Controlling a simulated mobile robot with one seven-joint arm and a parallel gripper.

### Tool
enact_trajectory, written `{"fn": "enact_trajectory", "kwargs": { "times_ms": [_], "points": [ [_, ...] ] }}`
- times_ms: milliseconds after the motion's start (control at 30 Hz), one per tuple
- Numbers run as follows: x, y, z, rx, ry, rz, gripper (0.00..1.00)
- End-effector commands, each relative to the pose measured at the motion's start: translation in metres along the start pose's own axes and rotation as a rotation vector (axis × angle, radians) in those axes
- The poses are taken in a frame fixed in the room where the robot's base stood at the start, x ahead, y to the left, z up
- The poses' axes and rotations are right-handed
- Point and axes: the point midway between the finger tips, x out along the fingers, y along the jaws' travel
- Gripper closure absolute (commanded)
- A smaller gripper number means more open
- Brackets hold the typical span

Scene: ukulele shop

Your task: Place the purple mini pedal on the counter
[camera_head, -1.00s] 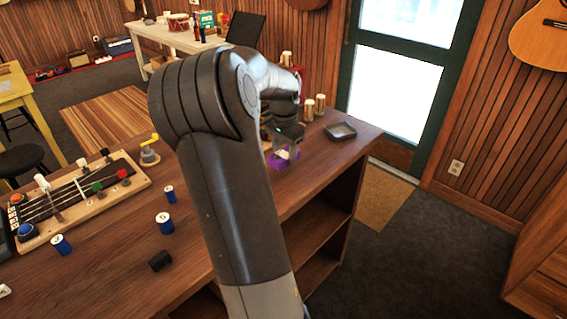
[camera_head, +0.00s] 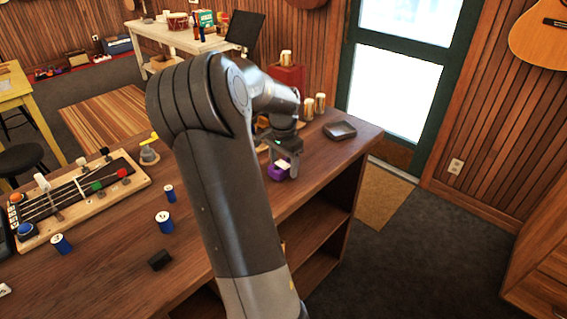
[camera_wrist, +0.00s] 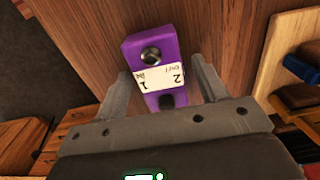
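The purple mini pedal (camera_head: 279,173) is at the front edge of the brown wooden counter (camera_head: 215,214), toward its right end. In the head view it appears to rest on the counter top. In the wrist view the pedal (camera_wrist: 155,46) shows its silver knob, white label and dark footswitch. My gripper (camera_head: 281,168) points down over it, with one finger on each side. In the wrist view my gripper (camera_wrist: 160,66) looks open, with narrow gaps between the fingers and the pedal. The pedal's underside is hidden.
A red box (camera_head: 287,78) is behind my wrist. Blue cans (camera_head: 163,222) and a fretboard-like board (camera_head: 85,195) are at left. The counter's front edge drops to open shelves.

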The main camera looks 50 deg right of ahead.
Motion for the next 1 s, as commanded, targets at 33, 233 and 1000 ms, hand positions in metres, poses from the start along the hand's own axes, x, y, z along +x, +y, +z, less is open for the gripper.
{"fn": "enact_trajectory", "kwargs": {
  "times_ms": [33, 233, 1000],
  "points": [
    [0.000, 0.000, 0.000, 0.000, 0.000, 0.000, 0.33],
    [-0.001, 0.000, 0.000, 0.000, 0.000, 0.000, 0.33],
    [-0.119, 0.000, 0.000, -0.001, 0.001, -0.001, 0.33]
  ]
}}
